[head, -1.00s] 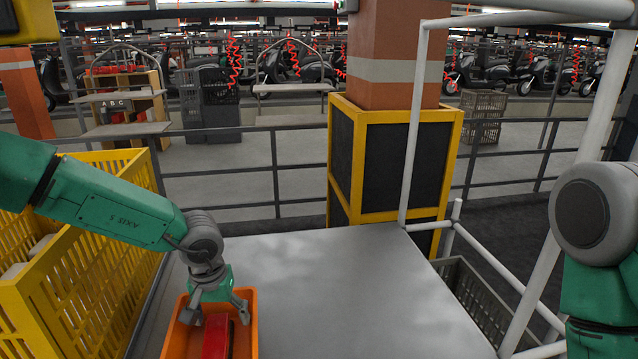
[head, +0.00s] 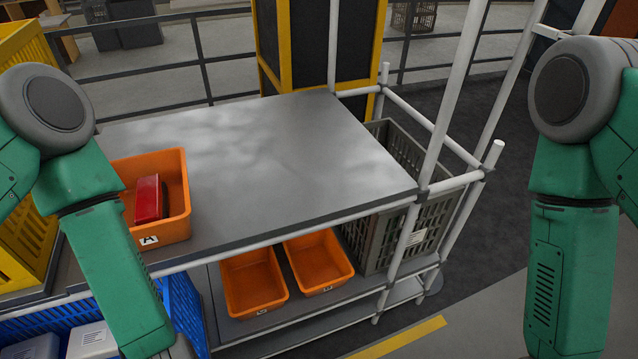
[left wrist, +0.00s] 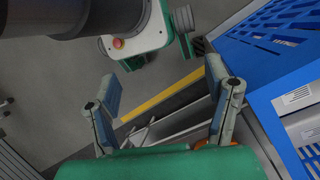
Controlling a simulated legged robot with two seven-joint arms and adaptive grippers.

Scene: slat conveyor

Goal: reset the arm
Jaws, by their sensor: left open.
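My left gripper (left wrist: 161,80) shows in the left wrist view with its two fingers spread apart and nothing between them. In the head view my left arm hangs down at the left, and its gripper is out of sight below the frame. My right arm hangs at the right edge of the head view; its gripper is not in view. An orange bin (head: 178,222) marked A sits at the left of the grey table (head: 285,150). A red object (head: 149,199) lies in this bin.
Two orange bins (head: 252,283) (head: 318,262) sit on the shelf below. A grey crate (head: 412,190) and white posts (head: 455,95) stand at the table's right. A blue crate (head: 186,308) is low at the left, a yellow crate (head: 30,240) beyond. The tabletop is mostly clear.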

